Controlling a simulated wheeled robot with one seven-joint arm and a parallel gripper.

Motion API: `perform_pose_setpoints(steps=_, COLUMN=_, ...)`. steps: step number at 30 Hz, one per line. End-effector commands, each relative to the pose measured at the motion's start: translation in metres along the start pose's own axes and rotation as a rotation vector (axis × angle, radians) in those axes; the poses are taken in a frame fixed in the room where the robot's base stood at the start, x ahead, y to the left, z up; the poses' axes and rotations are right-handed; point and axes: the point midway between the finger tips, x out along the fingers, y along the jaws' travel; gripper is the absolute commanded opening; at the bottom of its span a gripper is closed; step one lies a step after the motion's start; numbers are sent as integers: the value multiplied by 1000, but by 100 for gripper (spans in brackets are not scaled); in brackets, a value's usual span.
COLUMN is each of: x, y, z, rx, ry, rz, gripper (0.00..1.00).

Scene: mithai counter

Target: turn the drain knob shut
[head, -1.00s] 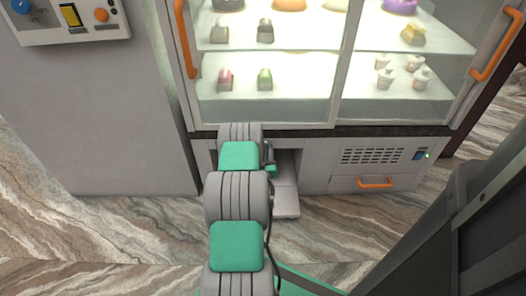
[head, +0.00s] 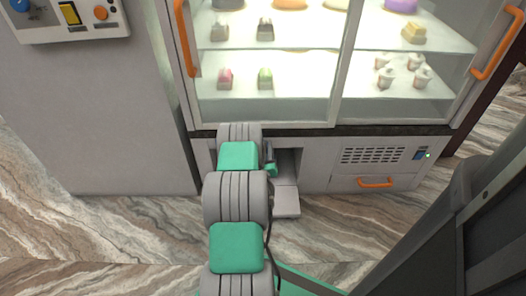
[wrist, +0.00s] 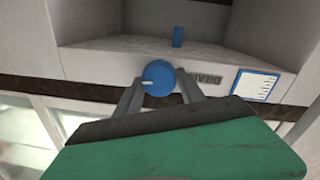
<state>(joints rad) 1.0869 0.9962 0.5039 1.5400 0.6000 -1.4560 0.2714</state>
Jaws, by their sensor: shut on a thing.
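The drain knob (wrist: 158,74) is a round blue knob with a white mark, on the front of a grey panel in the wrist view. The mark points to the left in that picture. My gripper (wrist: 160,84) has one finger on each side of the knob and is shut on it. Raised lettering (wrist: 200,80), upside down in this view, sits beside the knob. In the head view my own arm hides the knob and most of my gripper, in front of the opening (head: 287,165) under the display case.
A blue peg (wrist: 178,37) stands in the recess behind the knob. A blue-edged card (wrist: 254,84) is on the panel to the right. The glass sweets case (head: 265,105) is above, with a vent panel (head: 373,156) and orange handle (head: 375,182) at right.

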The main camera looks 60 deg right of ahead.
Motion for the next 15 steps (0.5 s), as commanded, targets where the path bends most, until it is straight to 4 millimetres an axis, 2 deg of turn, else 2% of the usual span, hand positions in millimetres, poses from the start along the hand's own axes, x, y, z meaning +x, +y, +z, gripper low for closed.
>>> perform_pose_setpoints(steps=15, x=0, y=-2, z=2, rx=-459, ry=24, rz=5, gripper=6)
